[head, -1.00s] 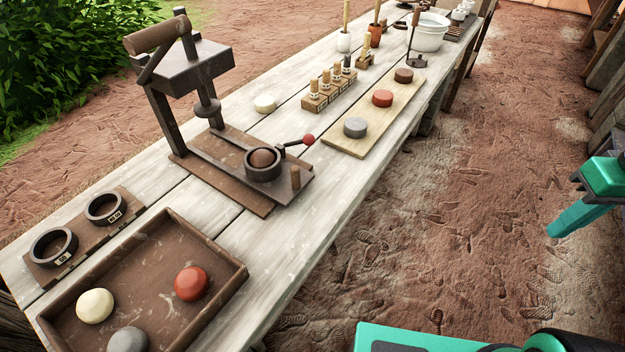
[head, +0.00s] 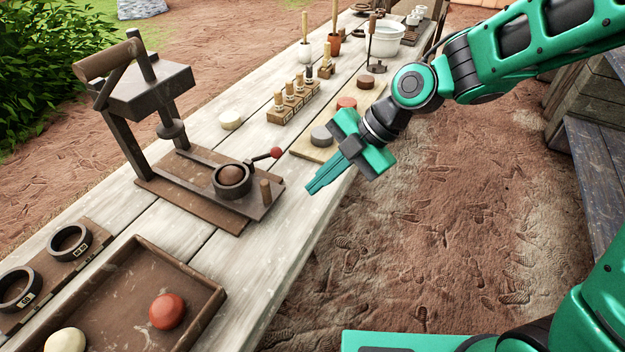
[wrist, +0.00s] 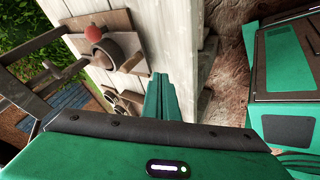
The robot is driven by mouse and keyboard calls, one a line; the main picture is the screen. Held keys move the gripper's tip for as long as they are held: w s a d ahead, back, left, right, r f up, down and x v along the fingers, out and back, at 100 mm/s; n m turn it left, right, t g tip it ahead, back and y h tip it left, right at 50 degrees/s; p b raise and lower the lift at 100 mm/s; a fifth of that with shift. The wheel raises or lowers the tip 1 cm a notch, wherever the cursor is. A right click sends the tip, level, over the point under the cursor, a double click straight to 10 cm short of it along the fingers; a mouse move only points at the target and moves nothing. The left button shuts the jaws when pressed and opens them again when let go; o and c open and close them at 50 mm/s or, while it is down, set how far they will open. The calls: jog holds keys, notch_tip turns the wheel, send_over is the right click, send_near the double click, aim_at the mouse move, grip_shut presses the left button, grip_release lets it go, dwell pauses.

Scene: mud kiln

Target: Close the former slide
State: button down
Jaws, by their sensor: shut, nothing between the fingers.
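The former is a dark press frame (head: 152,95) standing on a brown base at the table's left side. Its slide (head: 258,205) is a flat plate carrying a ring (head: 231,180) with a brown ball in it, a lever with a red knob (head: 276,153) and a short wooden peg (head: 265,189). The ring sits out in front of the press head, not under it. The wrist view shows the slide (wrist: 133,64) and red knob (wrist: 93,33) left of my fingers. My gripper (head: 309,191) is shut and empty, right of the peg near the table's front edge, apart from the slide.
A brown tray (head: 205,318) with clay balls lies at the near left, beside two rings on a board (head: 70,243). A pale board with several discs (head: 312,153) lies behind my gripper. Stamps (head: 291,105) stand in a rack farther back.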

jog(key=x, duration=0.8)
jog(key=shift+s, duration=0.1)
jog(key=w+a, duration=0.1)
jog(key=a, duration=0.1)
jog(key=shift+w+a+f, duration=0.1)
jog(key=shift+w+a, duration=0.2)
jog(key=shift+w, duration=0.05)
jog(key=shift+w+a, duration=0.3)
jog(key=shift+a, duration=0.1)
